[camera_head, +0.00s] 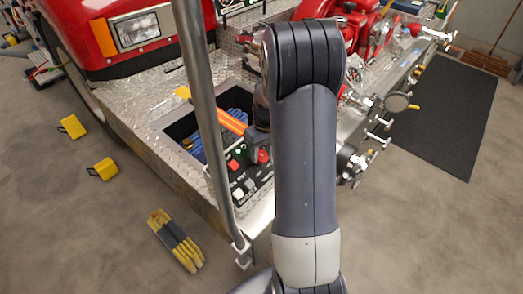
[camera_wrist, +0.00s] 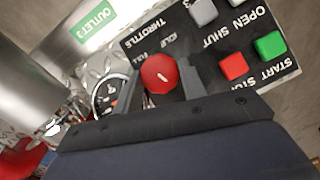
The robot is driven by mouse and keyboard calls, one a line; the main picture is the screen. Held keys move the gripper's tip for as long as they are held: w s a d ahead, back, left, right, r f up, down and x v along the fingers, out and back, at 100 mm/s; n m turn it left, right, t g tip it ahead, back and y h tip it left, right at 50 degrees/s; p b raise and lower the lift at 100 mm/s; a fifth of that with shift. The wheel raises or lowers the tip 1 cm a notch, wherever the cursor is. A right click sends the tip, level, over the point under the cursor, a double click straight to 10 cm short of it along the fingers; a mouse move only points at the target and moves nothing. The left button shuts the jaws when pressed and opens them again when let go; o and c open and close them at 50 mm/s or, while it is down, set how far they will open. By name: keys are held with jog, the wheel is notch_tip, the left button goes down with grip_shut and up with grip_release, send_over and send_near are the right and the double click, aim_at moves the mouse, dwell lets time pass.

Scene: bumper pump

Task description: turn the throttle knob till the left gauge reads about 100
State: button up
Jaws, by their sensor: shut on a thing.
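The red throttle knob (camera_wrist: 159,75) sits on the black control panel (camera_wrist: 210,45), beside the label THROTTLE, with a small white pointer mark on its face. My gripper (camera_wrist: 157,84) is shut on the knob, one finger on each side. In the head view the knob (camera_head: 263,156) shows beside my wrist on the panel. One round gauge (camera_wrist: 106,95) shows partly at the left of the wrist view, with a dark face and an orange-red part. Its reading is too small to tell, and I cannot tell if it is the left gauge. My arm hides much of the head view.
Red (camera_wrist: 233,66) and green (camera_wrist: 269,45) buttons lie right of the knob, near my gripper. A grey handrail (camera_head: 208,120) rises left of my arm. An open bin (camera_head: 195,135) with blue hose lies behind the panel. Yellow chocks (camera_head: 103,169) are on the floor.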

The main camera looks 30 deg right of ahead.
aim_at(265, 152)
jog(key=o, duration=1)
jog(key=r, duration=0.7)
jog(key=d+r, duration=0.1)
jog(key=r, duration=0.2)
jog(key=shift+w+d+r+b, duration=0.1)
jog(key=shift+w+r+b, duration=0.05)
jog(key=shift+r+b, duration=0.25)
jog(key=shift+f, duration=0.1)
jog(key=f, duration=0.3)
jog(key=a+f, duration=0.1)
jog(key=f, duration=0.3)
jog(key=f+p, duration=0.1)
jog(key=f, duration=0.3)
jog(key=shift+s+a, duration=0.15)
jog(key=shift+s, duration=0.1)
jog(key=shift+w+r+n+h+b, duration=0.1)
jog(key=shift+n+h+b, duration=0.25)
jog(key=shift+n, duration=0.15)
jog(key=shift+a+r+n+t+h+b, duration=0.1)
jog(key=shift+n+t+h+b, duration=0.25)
jog(key=shift+n+h, duration=0.55)
